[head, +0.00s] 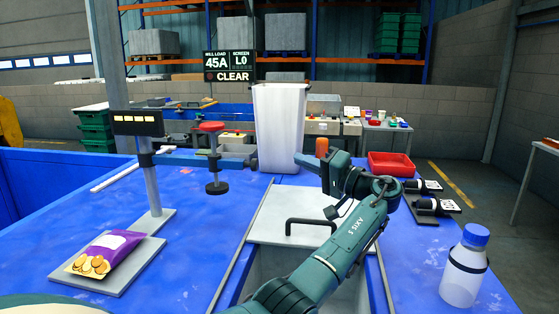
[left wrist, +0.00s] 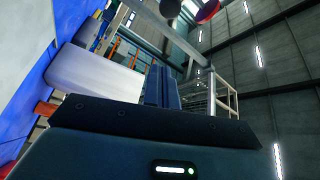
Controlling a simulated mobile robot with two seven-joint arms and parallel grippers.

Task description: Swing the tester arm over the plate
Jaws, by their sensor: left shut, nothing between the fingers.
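The tester stands at the left in the head view. Its upright post carries a dark display, and its tester arm (head: 185,160) points right, away from the plate. A dark round foot (head: 217,187) hangs from the arm's end, with a red knob (head: 211,127) above it. The plate (head: 125,281) is the grey base, with a purple snack bag (head: 107,252) lying on it. My left gripper (head: 303,159) is shut and empty, right of the arm's end and apart from it. Its closed fingers show in the left wrist view (left wrist: 162,87). My right gripper is not visible.
A tall white bin (head: 279,125) stands behind the gap between tester and gripper. A grey lid with a black handle (head: 310,225) lies mid-table. A bottle (head: 464,268) stands at right, a red tray (head: 392,164) behind. The blue table between plate and lid is clear.

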